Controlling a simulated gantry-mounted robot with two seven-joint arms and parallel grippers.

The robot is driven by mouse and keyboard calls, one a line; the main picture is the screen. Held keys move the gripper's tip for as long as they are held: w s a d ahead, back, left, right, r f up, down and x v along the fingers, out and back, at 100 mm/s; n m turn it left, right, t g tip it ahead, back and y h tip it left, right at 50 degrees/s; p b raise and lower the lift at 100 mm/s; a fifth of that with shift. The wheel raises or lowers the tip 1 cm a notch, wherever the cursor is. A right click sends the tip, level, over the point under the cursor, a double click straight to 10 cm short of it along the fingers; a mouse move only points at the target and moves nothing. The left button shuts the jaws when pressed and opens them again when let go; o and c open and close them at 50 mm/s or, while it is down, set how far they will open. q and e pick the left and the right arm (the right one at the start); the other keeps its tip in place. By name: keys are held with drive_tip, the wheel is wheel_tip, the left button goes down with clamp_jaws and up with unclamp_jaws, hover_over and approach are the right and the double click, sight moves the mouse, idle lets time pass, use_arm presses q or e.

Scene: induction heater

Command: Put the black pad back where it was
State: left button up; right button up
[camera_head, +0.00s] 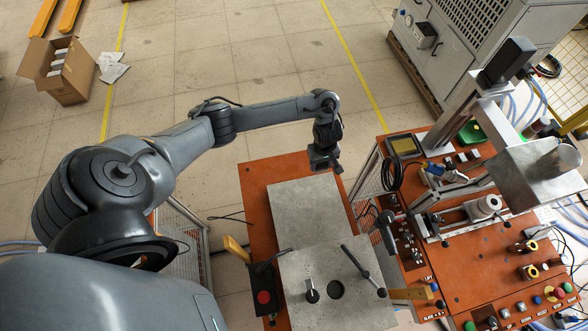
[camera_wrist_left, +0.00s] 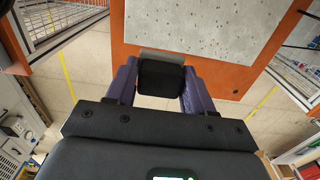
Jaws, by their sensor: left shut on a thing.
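My left gripper (camera_head: 323,160) is over the far right edge of the orange table (camera_head: 256,187), beyond the grey plate (camera_head: 305,205). In the left wrist view its two purple fingers (camera_wrist_left: 158,68) are shut on a small black pad (camera_wrist_left: 161,78). A thin grey strip shows just past the pad, and I cannot tell if it belongs to the pad. The pad cannot be made out clearly in the head view. My right gripper is not in view.
A metal block (camera_head: 336,290) with a round hole and a black lever stands at the table's near end. An orange control bench (camera_head: 455,262) with a clamp, cables and buttons stands to the right. The grey plate's top is clear. An open cardboard box (camera_head: 66,75) is on the floor.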

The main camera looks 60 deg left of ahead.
use_arm(q)
drive_tip(key=s+f, duration=0.1)
drive_tip(key=s, duration=0.1)
drive_tip(key=s+f, duration=0.1)
drive_tip(key=f, duration=0.1)
drive_tip(key=shift+s+d+f, duration=0.15)
drive_tip(key=shift+s+f, duration=0.05)
drive_tip(key=shift+s, duration=0.2)
drive_tip(key=shift+s+f, duration=0.45)
drive_tip(key=b, duration=0.8)
hover_over(290, 169)
drive_tip(key=d, duration=0.1)
wheel_tip(290, 169, down, 7)
drive_tip(key=shift+w+r, duration=0.1)
drive_tip(key=shift+r, duration=0.1)
drive_tip(key=shift+a+f, duration=0.2)
drive_tip(key=shift+a, duration=0.25)
wheel_tip(290, 169, down, 3)
drive_tip(key=shift+f+b, duration=0.2)
drive_tip(key=shift+b, duration=0.45)
drive_tip(key=shift+f, duration=0.3)
drive_tip(key=shift+f, duration=0.1)
drive_tip(key=o, duration=1)
